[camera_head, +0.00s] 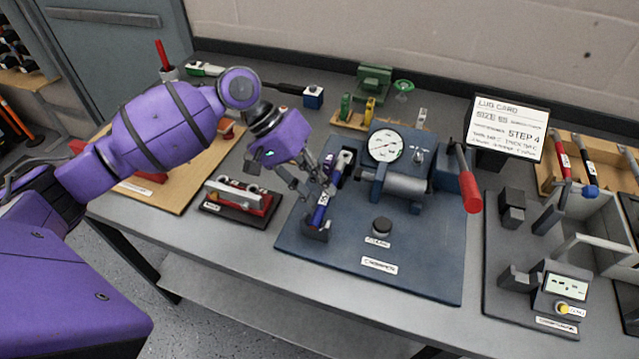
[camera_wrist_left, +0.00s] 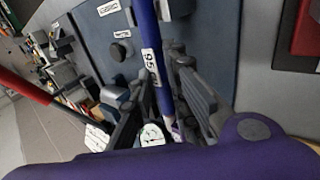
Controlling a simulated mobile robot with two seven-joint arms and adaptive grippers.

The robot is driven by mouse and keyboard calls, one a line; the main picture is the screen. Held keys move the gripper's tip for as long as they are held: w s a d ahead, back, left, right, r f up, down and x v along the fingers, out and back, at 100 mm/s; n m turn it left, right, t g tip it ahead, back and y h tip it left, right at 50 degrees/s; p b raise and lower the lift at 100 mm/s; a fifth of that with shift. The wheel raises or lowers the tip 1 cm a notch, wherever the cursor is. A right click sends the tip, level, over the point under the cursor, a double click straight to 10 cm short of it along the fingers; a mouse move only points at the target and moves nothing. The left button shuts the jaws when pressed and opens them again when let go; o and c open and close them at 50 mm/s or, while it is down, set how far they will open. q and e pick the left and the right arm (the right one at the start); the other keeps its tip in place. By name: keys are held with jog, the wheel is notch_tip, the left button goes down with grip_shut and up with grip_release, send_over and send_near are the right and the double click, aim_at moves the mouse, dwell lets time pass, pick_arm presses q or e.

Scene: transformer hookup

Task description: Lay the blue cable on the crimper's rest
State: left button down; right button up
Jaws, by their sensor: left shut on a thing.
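The blue cable (camera_head: 321,211) is a short, thick length with a white label. It slants over the left side of the blue crimper board (camera_head: 420,275). My left gripper (camera_head: 322,186) is shut on it; in the left wrist view the fingers (camera_wrist_left: 165,105) stand either side of the cable (camera_wrist_left: 147,38), by its "95" label. The cable's near end is at the dark rest block (camera_head: 314,234); I cannot tell whether it touches. A pale end (camera_head: 344,158) shows beyond the gripper, beside the crimper (camera_head: 400,180). My right gripper is not in view.
A red-handled lever (camera_head: 467,180) stands at the crimper's right. A black knob (camera_head: 382,226) sits on the board. A small fixture with a red part (camera_head: 238,198) is left of the board. A grey tester board (camera_head: 530,270) is at the right. The board's front is clear.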

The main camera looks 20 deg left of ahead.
pick_arm(q)
jog(key=shift+f, duration=0.2)
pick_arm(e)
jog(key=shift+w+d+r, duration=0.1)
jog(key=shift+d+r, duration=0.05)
pick_arm(q)
jog(key=c, duration=1.6)
grip_release()
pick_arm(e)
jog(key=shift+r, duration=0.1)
pick_arm(q)
jog(key=shift+r+p, duration=0.7)
jog(key=shift+r, duration=0.3)
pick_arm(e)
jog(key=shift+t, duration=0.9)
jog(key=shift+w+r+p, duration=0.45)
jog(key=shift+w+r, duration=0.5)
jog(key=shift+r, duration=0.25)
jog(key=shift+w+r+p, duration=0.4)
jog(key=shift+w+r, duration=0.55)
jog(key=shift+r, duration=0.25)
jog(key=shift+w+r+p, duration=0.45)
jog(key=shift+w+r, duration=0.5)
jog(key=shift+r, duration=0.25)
pick_arm(q)
notch_tip(320, 180, up, 5)
jog(key=shift+f, duration=0.1)
